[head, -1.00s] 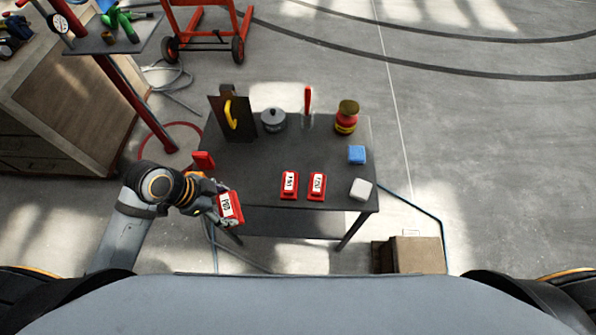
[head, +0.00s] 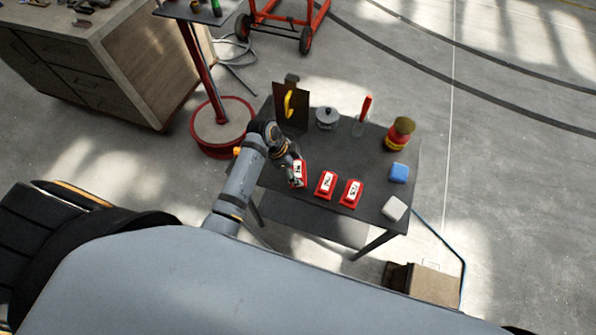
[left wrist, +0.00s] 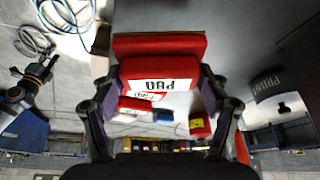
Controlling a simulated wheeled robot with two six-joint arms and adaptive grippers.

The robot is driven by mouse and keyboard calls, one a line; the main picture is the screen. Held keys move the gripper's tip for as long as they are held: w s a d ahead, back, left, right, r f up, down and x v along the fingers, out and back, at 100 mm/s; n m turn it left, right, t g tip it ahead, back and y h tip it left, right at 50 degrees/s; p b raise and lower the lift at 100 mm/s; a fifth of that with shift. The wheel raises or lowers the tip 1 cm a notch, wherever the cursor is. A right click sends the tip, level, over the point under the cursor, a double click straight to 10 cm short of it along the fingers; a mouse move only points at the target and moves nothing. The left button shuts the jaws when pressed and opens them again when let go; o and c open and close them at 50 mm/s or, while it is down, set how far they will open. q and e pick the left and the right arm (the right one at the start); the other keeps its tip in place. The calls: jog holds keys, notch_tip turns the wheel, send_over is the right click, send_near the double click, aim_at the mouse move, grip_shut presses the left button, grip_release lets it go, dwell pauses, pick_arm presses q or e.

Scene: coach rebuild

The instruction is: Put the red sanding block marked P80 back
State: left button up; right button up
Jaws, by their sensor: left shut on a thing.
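The red sanding block marked P80 (head: 299,170) is at the left end of the dark table (head: 300,203), its white label up. It also shows in the left wrist view (left wrist: 160,84), where the label reads P80. My left gripper (head: 295,176) is shut on it, one finger on each side. A wider red piece (left wrist: 160,46) shows beyond the block; I cannot tell whether it is part of it. Two similar red blocks with white labels, a nearer one (head: 326,184) and a farther one (head: 351,193), lie to the right. Whether the held block touches the table is unclear.
A dark upright board with a yellow handle (head: 290,104), a grey pot (head: 326,118), a red-handled tool (head: 365,106) and a red-and-yellow jar (head: 400,134) stand along the back. A blue block (head: 398,173) and a white block (head: 394,208) lie at the right.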

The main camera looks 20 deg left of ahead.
aim_at(298, 173)
pick_arm(q)
jog(key=shift+w+d+f, duration=0.15)
jog(key=shift+w+f, duration=0.05)
jog(key=shift+f, duration=0.05)
notch_tip(298, 173, down, 3)
jog(key=shift+f, duration=0.1)
jog(key=o, duration=1)
pick_arm(e)
jog(key=shift+s+a, duration=0.15)
jog(key=shift+a, duration=0.15)
jog(key=shift+d, duration=0.1)
